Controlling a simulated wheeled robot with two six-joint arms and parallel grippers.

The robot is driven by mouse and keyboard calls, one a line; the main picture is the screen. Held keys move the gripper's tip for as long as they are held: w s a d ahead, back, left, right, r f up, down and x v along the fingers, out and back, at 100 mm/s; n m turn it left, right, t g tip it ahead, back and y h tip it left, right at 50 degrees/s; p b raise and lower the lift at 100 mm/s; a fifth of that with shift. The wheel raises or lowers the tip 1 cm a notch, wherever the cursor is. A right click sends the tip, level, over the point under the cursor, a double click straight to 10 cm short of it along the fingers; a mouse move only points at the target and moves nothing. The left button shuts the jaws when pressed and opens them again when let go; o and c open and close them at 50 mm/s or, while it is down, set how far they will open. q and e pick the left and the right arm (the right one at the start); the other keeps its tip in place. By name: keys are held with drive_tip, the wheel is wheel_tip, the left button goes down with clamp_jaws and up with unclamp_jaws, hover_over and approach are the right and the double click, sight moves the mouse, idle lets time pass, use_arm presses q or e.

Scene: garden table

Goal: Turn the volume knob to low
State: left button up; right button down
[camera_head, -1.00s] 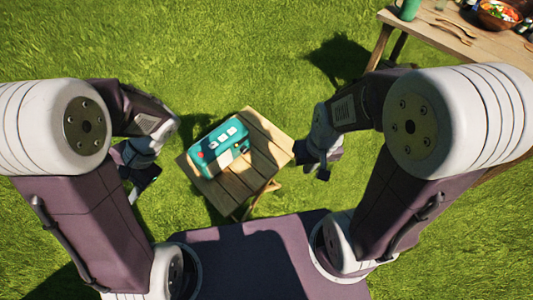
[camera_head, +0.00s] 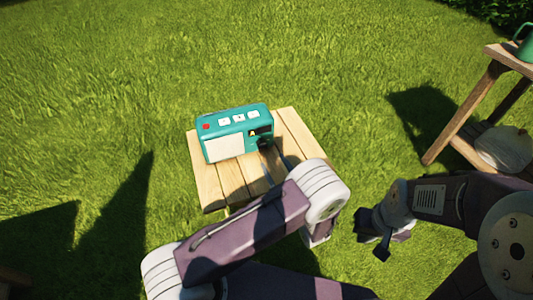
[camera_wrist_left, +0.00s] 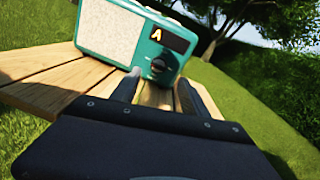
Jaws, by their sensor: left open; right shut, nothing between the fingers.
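A teal radio (camera_head: 236,133) stands upright on a small wooden table, with a pale speaker panel and a dark display showing an orange "A". Its dark volume knob (camera_head: 264,142) is below the display at the front right; the knob also shows in the left wrist view (camera_wrist_left: 158,65). My left gripper (camera_head: 272,166) is open just in front of the knob, its fingers (camera_wrist_left: 155,88) pointing at the radio with the knob framed between them, apparently short of touching. My right gripper (camera_head: 374,238) is shut and empty, right of the table.
The small slatted table (camera_head: 208,190) has bare boards around the radio. A larger wooden table (camera_head: 500,52) with a green jug (camera_head: 526,47) stands at the upper right, with a pale rounded object (camera_head: 503,147) under it. Open grass surrounds both.

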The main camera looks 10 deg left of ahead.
sight(264, 147)
use_arm(q)
drive_tip(key=b+x, duration=0.2)
drive_tip(key=x, duration=0.4)
drive_tip(key=shift+w+a+f, duration=0.2)
drive_tip(key=shift+w+a, duration=0.05)
drive_tip(key=shift+a, duration=0.05)
drive_tip(key=shift+w+a+r, duration=0.15)
drive_tip(key=shift+w+a, duration=0.15)
drive_tip(key=shift+w, duration=0.15)
clamp_jaws()
